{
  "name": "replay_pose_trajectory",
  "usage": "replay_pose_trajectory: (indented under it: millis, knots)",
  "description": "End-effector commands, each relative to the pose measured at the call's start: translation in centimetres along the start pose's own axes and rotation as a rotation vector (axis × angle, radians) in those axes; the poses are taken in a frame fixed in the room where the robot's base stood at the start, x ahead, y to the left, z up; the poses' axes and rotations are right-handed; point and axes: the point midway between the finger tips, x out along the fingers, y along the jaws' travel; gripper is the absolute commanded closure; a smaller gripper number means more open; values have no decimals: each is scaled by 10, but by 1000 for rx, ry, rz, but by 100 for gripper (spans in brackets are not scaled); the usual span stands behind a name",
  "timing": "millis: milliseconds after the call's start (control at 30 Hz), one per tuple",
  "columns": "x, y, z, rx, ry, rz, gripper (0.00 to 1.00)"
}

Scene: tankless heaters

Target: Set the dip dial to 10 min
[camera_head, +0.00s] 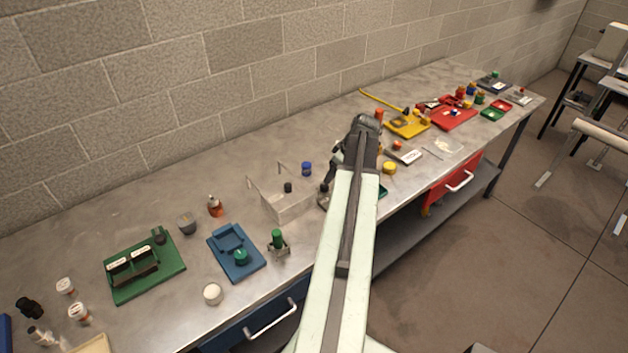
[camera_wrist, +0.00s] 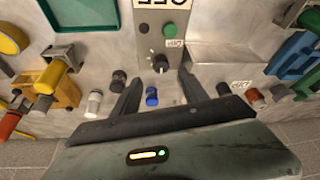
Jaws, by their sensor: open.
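The dip dial is a black knob (camera_wrist: 160,64) with a light pointer mark, on a grey control box (camera_wrist: 152,40) in the wrist view. A green button and a small "DIP" label are beside it, and a larger "OFF" label is at the top edge. The numbers around the dial are too small to read. My gripper (camera_wrist: 160,84) is open, its two dark fingers apart on either side of the dial in the picture. I see no contact with the knob. In the head view my gripper (camera_head: 328,182) hangs over the bench, and my arm hides most of the box.
A small blue cylinder (camera_wrist: 152,97) shows between the fingers. A black-capped item (camera_wrist: 118,80) and a white one (camera_wrist: 93,102) are left of them. A clear bin (camera_head: 283,205) stands left of my arm. A blue fixture (camera_head: 236,252) and green board (camera_head: 145,267) are farther left.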

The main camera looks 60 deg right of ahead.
Motion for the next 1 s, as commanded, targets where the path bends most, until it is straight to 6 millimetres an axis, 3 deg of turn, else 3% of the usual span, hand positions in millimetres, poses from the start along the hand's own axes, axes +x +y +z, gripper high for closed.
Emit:
replay_pose_trajectory:
  millis: [233, 600, 900, 933, 1000]
  knots:
    - [17, -2, -3, -8, 0, -3, 48]
    - [79, -4, -3, -11, -1, -5, 48]
    - [80, -4, -6, -10, 0, -4, 48]
    - [80, -4, -6, -10, 0, -4, 51]
    - [80, -4, -6, -10, 0, -4, 71]
